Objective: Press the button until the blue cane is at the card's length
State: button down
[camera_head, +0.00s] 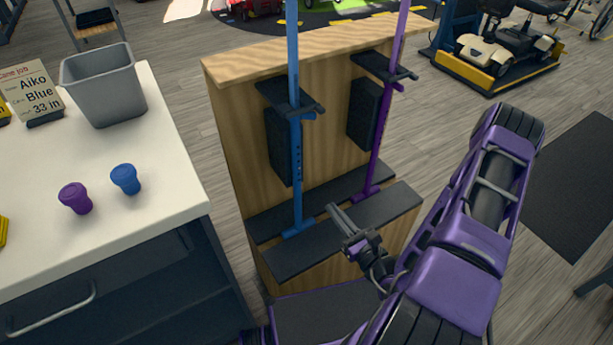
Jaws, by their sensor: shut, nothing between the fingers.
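The blue cane (295,140) stands upright at the left of a wooden stand, its foot on a dark ledge. A black bracket (291,100) crosses it, and small marks run along its shaft. Its top is cut off by the picture's edge, and I cannot make out a button. The card (33,88) on the white counter reads "Aiko", "Blue", "33 in". My gripper (338,213) is shut and empty, in front of the stand, right of the blue cane's lower end and apart from it as far as I can tell.
A purple cane (383,120) stands right of the blue one on the wooden stand (235,130). The white counter (150,215) at left holds a grey bin (103,85), a purple knob-like piece (76,198) and a blue one (125,179). Scooters (490,50) stand behind right.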

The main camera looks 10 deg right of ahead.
aim_at(300, 169)
jog(key=shift+w, duration=0.15)
jog(key=b+x, duration=0.1)
jog(key=x, duration=1.2)
jog(key=shift+w+a, duration=0.15)
jog(key=shift+w, duration=0.2)
